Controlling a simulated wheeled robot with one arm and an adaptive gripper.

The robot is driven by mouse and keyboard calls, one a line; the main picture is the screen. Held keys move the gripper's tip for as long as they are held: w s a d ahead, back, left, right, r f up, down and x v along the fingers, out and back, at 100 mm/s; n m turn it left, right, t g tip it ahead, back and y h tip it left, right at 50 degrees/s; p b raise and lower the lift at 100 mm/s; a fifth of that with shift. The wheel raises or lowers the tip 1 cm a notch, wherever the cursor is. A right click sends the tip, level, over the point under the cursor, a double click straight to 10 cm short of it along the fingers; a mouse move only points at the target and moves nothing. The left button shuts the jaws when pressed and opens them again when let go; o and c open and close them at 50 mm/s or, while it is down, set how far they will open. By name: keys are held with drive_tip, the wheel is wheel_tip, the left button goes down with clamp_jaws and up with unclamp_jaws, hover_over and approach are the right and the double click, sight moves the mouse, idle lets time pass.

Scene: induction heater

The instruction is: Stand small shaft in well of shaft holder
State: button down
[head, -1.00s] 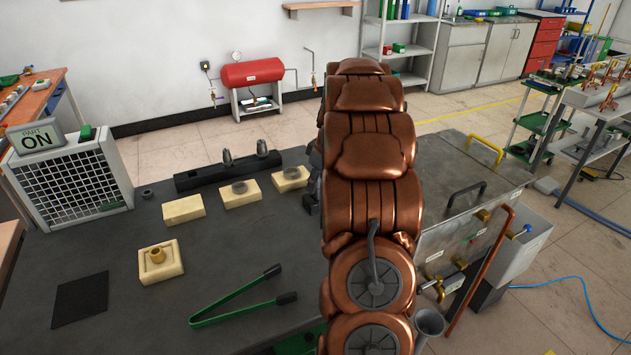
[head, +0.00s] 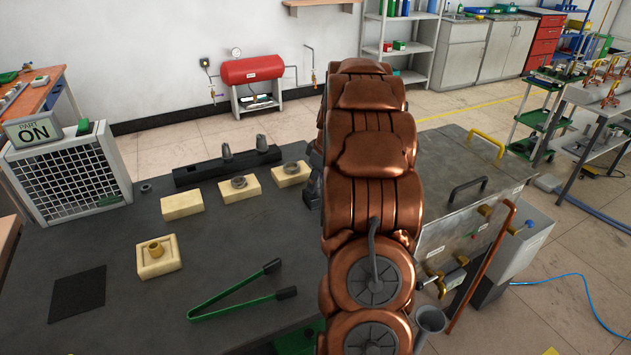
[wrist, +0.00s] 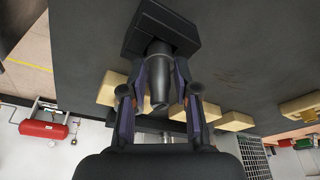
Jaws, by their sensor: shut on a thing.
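The small shaft (wrist: 158,92) is dark grey and tapered, seen in the wrist view between the two fingers of my gripper (wrist: 160,70). My gripper is shut on it. The shaft's wide end meets a black block, the shaft holder (wrist: 140,36); I cannot tell how deep it sits in the well, which is hidden by the shaft. The shaft looks in line with the holder. In the head view the holder (head: 312,190) shows only partly beside my arm, and the held shaft cannot be made out.
Left of my arm are cream blocks (head: 181,205), some with metal rings, one with a brass part (head: 156,247). A long black bar with two tapered pieces (head: 200,175) lies behind. Green tongs (head: 238,303) lie in front. A metal-topped bench unit (head: 455,185) stands right.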

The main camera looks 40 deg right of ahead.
drive_tip(key=c, duration=0.8)
unclamp_jaws()
drive_tip(key=v, duration=1.2)
drive_tip(key=shift+s, duration=0.1)
drive_tip(key=shift+a, duration=0.1)
